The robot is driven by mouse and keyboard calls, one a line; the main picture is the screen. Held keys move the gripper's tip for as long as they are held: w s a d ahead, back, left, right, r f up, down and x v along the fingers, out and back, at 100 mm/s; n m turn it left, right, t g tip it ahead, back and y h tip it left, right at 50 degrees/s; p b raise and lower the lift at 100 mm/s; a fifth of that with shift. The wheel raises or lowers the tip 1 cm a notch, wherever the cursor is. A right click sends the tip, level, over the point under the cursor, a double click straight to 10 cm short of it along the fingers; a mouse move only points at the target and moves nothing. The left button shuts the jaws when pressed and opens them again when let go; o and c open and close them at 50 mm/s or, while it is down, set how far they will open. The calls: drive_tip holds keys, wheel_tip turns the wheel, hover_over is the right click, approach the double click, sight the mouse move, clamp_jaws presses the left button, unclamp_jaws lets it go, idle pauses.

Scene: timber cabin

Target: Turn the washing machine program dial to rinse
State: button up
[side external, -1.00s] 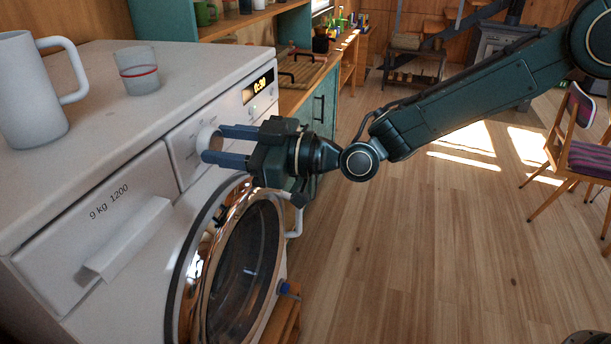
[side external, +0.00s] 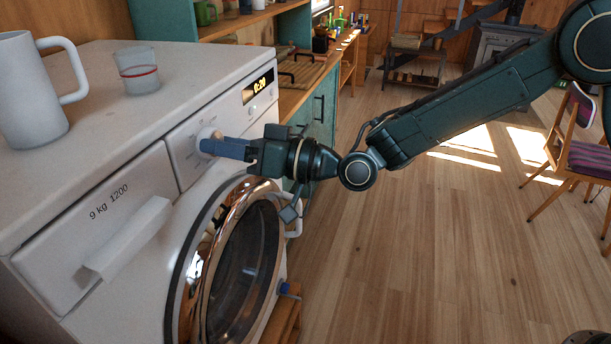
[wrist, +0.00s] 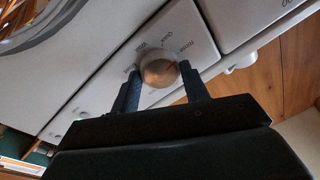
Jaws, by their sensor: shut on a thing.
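The washing machine (side external: 150,250) stands at the left of the side view, with its round glass door (side external: 235,265) shut. Its white program dial (side external: 206,133) sits on the upper front panel, partly hidden behind my fingers. My gripper (side external: 208,146) is shut on the dial. In the wrist view the dial (wrist: 158,73) sits between the two dark fingers of my gripper (wrist: 160,78), one on each side. The display (side external: 258,86) on the panel shows 0:20.
A white mug (side external: 28,95) and a glass with a red line (side external: 137,72) stand on the machine top. The detergent drawer (side external: 105,225) is left of the dial. A chair (side external: 580,145) stands far right; the floor between is clear.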

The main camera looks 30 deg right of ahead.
drive_tip(key=shift+f+m, duration=0.1)
drive_tip(key=shift+m, duration=0.6)
drive_tip(key=o, duration=1)
drive_tip(key=shift+s+d, duration=0.1)
drive_tip(key=v, duration=1.3)
drive_tip(key=shift+s+d, duration=0.15)
drive_tip(key=shift+s, duration=0.05)
